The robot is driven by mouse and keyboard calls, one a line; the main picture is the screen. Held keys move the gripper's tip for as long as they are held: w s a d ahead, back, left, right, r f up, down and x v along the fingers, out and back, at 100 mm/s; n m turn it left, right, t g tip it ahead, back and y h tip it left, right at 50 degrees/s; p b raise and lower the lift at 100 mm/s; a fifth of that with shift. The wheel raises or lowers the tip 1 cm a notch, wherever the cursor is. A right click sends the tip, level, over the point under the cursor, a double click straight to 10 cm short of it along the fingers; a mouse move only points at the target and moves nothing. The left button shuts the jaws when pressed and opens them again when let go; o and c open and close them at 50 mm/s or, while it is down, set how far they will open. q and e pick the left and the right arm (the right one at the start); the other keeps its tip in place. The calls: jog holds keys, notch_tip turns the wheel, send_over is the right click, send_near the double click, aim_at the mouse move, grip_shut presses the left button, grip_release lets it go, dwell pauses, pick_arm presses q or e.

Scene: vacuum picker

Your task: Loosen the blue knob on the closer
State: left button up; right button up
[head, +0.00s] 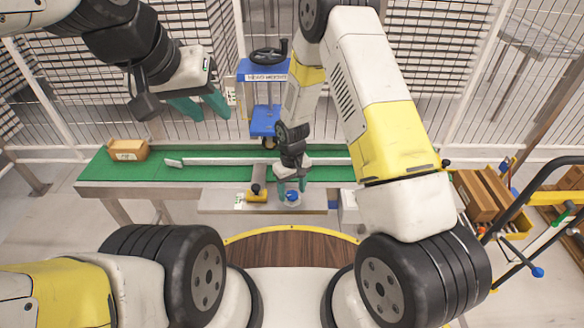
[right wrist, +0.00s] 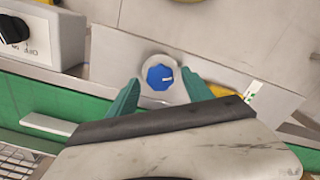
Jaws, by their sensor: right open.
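The blue knob (head: 292,197) sits on a round pale base on the grey shelf at the front of the green conveyor. In the right wrist view the knob (right wrist: 160,77) shows a white mark on its face. My right gripper (head: 291,184) is open, pointing down at the knob. In the right wrist view its teal fingertips (right wrist: 160,80) are on either side of the knob, with gaps; I cannot tell their height relative to it. My left gripper (head: 204,107) is open and empty, raised above the left part of the conveyor. I cannot tell which unit is the closer.
A yellow block with a black knob (head: 257,194) is left of the blue knob. A white box (right wrist: 45,35) with a black dial is on its other side. A blue machine with a handwheel (head: 265,75) stands behind. A brown carton (head: 127,150) is on the conveyor.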

notch_tip(320, 180, up, 8)
jog(key=shift+f, duration=0.15)
dwell(0.5)
notch_tip(320, 180, up, 12)
jog(key=m+t, duration=0.1)
send_over(292, 194)
jog(key=d, duration=0.4)
jog(key=s+d+r+m+t+y, duration=0.1)
jog(key=s+d+r, duration=0.1)
jog(key=r, duration=0.3)
jog(key=s+d+r+m+t, duration=0.1)
jog(key=s+d+r, duration=0.1)
jog(key=r, duration=0.4)
jog(key=s+d+r+m+t, duration=0.1)
jog(key=s+d+r, duration=0.2)
jog(key=s+r, duration=0.3)
jog(key=s+d+r+m+t+y, duration=0.1)
jog(key=s+d+r+t, duration=0.1)
jog(key=s+r, duration=0.4)
jog(key=s+d, duration=0.1)
jog(key=s, duration=0.2)
jog(key=shift+s+m, duration=0.3)
jog(key=shift+s, duration=0.05)
